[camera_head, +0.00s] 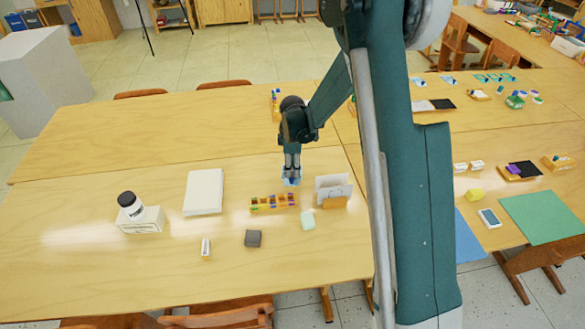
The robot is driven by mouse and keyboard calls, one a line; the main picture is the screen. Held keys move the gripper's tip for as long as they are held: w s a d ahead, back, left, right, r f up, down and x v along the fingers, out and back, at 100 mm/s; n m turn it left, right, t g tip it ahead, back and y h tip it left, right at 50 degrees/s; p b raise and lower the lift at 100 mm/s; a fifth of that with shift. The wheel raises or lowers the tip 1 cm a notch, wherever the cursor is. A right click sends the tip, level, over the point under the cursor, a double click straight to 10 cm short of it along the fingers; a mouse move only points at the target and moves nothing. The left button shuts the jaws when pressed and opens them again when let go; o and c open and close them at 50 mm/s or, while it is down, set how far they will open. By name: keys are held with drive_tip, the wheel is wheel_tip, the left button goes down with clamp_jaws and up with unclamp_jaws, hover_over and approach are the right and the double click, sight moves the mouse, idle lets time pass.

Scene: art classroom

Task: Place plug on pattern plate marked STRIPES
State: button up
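My gripper (291,179) points down above the front table, just behind a row of small multicoloured pieces (273,202). Something pale blue shows at its fingertips; I cannot tell whether it is a held piece, something behind or part of the fingers. I cannot pick out the plug for certain. No plate lettering reading STRIPES is legible. White upright cards (333,187) stand in a wooden holder (334,202) right of the gripper.
A white paper stack (204,191), a dark-lidded jar (131,205) on a white box (143,220), a small white-and-orange item (206,249), a dark grey block (253,238) and a pale mint block (308,220) share the table. The table's left side is clear.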

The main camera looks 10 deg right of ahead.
drive_tip(key=shift+r, duration=0.2)
wheel_tip(320, 180, up, 12)
drive_tip(key=p, duration=0.2)
drive_tip(key=shift+s, duration=0.15)
idle(0.6)
idle(0.6)
drive_tip(key=s+d+r+m+t, duration=0.2)
drive_tip(key=s+r+m, duration=0.2)
drive_tip(key=s+r, duration=0.5)
drive_tip(key=s+d+r+m+t, duration=0.1)
drive_tip(key=s+d+r+m, duration=0.25)
drive_tip(key=s+r, duration=0.55)
drive_tip(key=s+d+r+m+t, duration=0.1)
drive_tip(key=s+m, duration=0.3)
drive_tip(key=s, duration=0.6)
drive_tip(key=s+d+r+m+t, duration=0.1)
drive_tip(key=s+m, duration=0.3)
drive_tip(key=s, duration=0.6)
drive_tip(key=shift+d+r+m+t, duration=0.35)
drive_tip(key=shift+r+t, duration=0.35)
drive_tip(key=shift+t, duration=0.2)
